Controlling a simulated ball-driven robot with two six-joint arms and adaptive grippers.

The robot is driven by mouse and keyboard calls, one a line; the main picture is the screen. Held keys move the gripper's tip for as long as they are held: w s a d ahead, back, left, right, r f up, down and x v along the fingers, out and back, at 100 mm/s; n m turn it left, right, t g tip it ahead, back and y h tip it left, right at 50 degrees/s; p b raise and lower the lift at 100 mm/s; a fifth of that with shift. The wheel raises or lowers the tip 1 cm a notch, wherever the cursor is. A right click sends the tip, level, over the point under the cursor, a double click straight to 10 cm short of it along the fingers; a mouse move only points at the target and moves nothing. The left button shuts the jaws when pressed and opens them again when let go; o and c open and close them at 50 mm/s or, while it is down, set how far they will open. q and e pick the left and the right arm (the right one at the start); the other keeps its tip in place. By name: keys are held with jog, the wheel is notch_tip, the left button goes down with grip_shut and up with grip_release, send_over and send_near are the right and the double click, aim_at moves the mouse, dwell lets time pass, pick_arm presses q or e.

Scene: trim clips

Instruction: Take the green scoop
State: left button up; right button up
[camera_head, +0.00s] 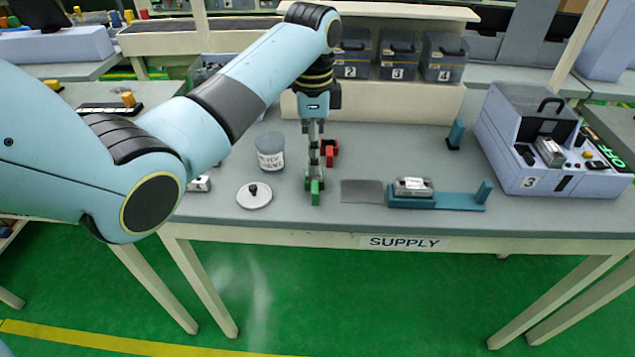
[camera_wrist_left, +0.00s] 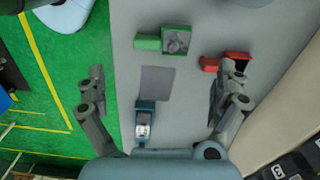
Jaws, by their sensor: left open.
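The green scoop (camera_head: 316,191) lies on the supply table near its front edge. It also shows in the left wrist view (camera_wrist_left: 150,42), with its square bowl on the right of its short handle and something grey inside the bowl. My left gripper (camera_head: 314,160) points down from above, just behind the green scoop in the head view. In the left wrist view its fingers (camera_wrist_left: 158,92) are spread wide with nothing between them, and the scoop is beyond the fingertips. A red scoop (camera_head: 331,153) lies close behind it, also in the wrist view (camera_wrist_left: 209,64). My right gripper does not show.
A labelled jar (camera_head: 271,158) and a round lid (camera_head: 254,201) stand left of the scoops. A flat grey pad (camera_head: 362,191) and a teal fixture (camera_head: 460,201) with a metal block are to the right. Numbered bins (camera_head: 398,56) stand on a shelf behind. A box (camera_head: 550,183) occupies the right end.

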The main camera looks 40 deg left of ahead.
aim_at(314, 182)
pick_arm(q)
notch_tip(314, 182, down, 4)
jog(key=shift+s, duration=0.1)
jog(key=f, duration=0.5)
jog(key=shift+w+f, duration=0.25)
jog(key=shift+f, duration=0.05)
jog(key=c, duration=1.1)
